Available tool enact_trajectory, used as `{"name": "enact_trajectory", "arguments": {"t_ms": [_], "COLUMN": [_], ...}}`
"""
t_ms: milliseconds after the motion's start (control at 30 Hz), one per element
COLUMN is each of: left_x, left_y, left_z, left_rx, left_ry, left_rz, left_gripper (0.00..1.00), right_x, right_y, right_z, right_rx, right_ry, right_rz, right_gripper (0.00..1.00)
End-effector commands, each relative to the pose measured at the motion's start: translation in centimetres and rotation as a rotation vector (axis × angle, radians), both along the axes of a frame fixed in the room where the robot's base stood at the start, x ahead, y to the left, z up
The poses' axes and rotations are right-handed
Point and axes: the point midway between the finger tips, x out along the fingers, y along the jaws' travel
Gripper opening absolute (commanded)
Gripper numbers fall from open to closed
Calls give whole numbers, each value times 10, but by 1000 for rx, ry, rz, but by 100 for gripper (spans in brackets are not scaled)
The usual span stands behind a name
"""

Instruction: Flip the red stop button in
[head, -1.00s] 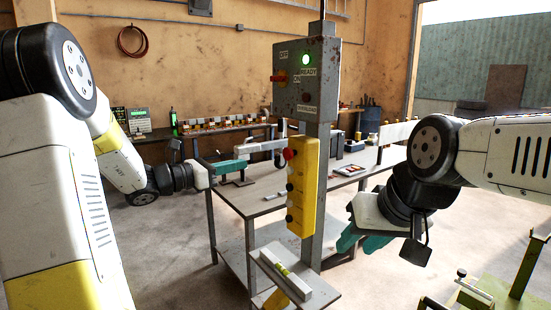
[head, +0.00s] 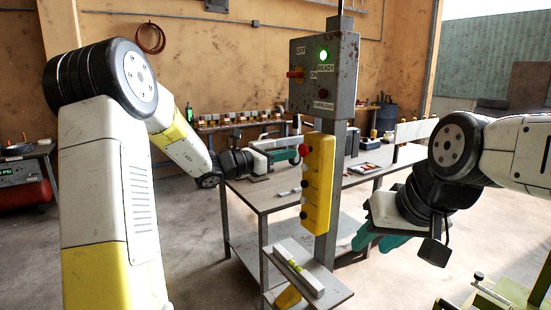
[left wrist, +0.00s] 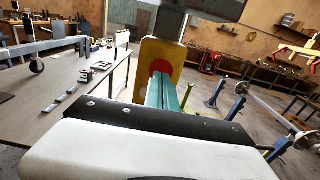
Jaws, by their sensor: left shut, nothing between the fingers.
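The red stop button (head: 303,150) sits near the top of the yellow control box (head: 319,185), which hangs on a grey post. In the left wrist view the red button (left wrist: 160,67) shows right behind my left fingertips, partly hidden by them. My left gripper (head: 294,156) is shut and empty, its green fingers pointing at the button. The tips are at or very close to the button's face; I cannot tell whether they touch. My right gripper (head: 378,241) hangs low to the right of the post, empty, its green fingers apart.
A grey switch box (head: 325,75) with a lit green READY lamp is above on the post. A small shelf (head: 338,293) with a level on it juts out below the yellow box. A workbench (head: 262,198) stands behind the post.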

Motion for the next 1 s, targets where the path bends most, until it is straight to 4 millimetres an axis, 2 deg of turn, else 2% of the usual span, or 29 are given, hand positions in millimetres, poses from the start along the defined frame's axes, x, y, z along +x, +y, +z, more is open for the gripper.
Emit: {"name": "enact_trajectory", "arguments": {"t_ms": [33,200,633,833,1000], "left_x": [4,12,15,28,29], "left_y": [-7,-17,-21,-38,-41], "left_z": [0,0,0,0,1], "left_rx": [-1,-1,0,-1,-2], "left_ry": [-1,-1,0,-1,-1], "left_rz": [-3,-1,-1,-1,0], "left_gripper": [0,0,0,0,0], "right_x": [0,0,0,0,0], "right_y": [0,0,0,0,0], "right_z": [0,0,0,0,0], "right_rx": [0,0,0,0,0], "right_ry": [0,0,0,0,0], "right_rz": [0,0,0,0,0], "right_gripper": [38,38,38,38,38]}}
